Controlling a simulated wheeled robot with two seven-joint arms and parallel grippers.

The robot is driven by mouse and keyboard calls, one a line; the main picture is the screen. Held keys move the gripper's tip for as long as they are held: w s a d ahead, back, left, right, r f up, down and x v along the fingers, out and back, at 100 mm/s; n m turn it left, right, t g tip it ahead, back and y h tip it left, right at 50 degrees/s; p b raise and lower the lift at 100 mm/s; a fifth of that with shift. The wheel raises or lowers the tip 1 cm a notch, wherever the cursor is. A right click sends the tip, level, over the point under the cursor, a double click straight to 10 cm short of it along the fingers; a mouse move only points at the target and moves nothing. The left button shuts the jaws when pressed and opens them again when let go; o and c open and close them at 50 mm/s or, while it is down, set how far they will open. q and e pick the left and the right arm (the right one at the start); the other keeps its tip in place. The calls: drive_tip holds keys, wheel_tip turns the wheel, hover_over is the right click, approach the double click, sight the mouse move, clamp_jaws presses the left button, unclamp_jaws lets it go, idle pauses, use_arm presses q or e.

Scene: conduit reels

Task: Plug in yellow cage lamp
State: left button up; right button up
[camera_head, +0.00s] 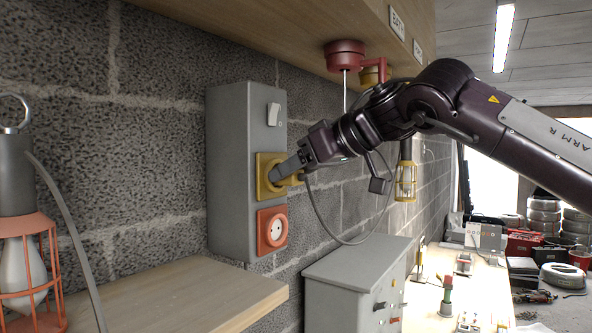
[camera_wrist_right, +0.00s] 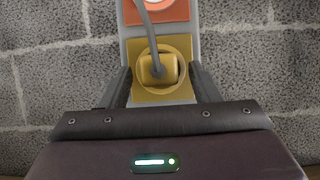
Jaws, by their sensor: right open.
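The yellow cage lamp (camera_head: 405,181) hangs behind my right arm in the head view. The yellow socket (camera_head: 263,160) is on the grey wall box (camera_head: 228,170), above the red socket (camera_head: 272,231). In the right wrist view, the yellow plug (camera_wrist_right: 151,70) sits within the round recess of the yellow socket (camera_wrist_right: 165,97), with a grey cord (camera_wrist_right: 150,28) running from it. It looks seated; its depth is hard to judge. My right gripper (camera_head: 284,178) is open at the socket, its fingers on either side of the plug with visible gaps. My left gripper is not in view.
Red (camera_head: 345,54) and yellow (camera_head: 372,74) reels hang from the wooden board overhead. A grey cabinet (camera_head: 350,285) stands below my arm. A grey cord loops beneath my wrist.

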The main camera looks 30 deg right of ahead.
drive_tip(key=b+v, duration=0.2)
drive_tip(key=v, duration=0.5)
drive_tip(key=shift+s+d+r+b, duration=0.2)
drive_tip(key=shift+s+b, duration=0.1)
drive_tip(key=shift+b, duration=0.1)
